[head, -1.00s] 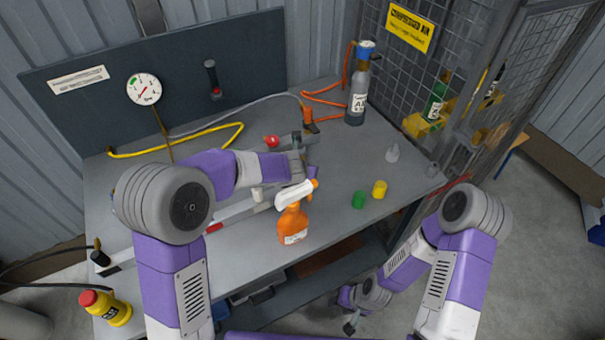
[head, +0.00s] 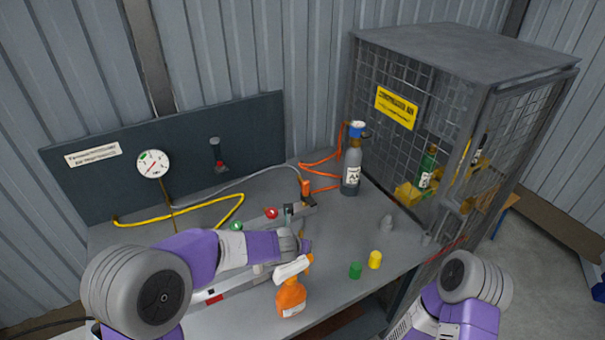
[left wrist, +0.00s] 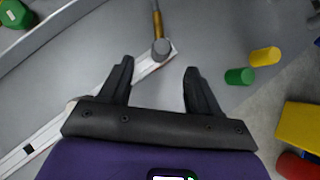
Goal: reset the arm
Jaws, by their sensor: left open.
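My left arm reaches in from the left over the grey workbench (head: 390,255). Its gripper (head: 303,246) is behind the white head of an orange spray bottle (head: 291,298); its fingers are hard to make out there. In the left wrist view the left gripper (left wrist: 158,72) is open, with nothing between its two black fingers. A pale rail (left wrist: 150,66) with a brass-and-grey rod (left wrist: 158,35) lies ahead of and below the fingers. My right arm shows at the lower right of the head view, but its gripper is out of frame.
A grey gas cylinder (head: 351,172) stands before the mesh cage (head: 455,125). A yellow hose (head: 200,208) and gauge (head: 153,163) are at the back left. The bench's front right is mostly clear.

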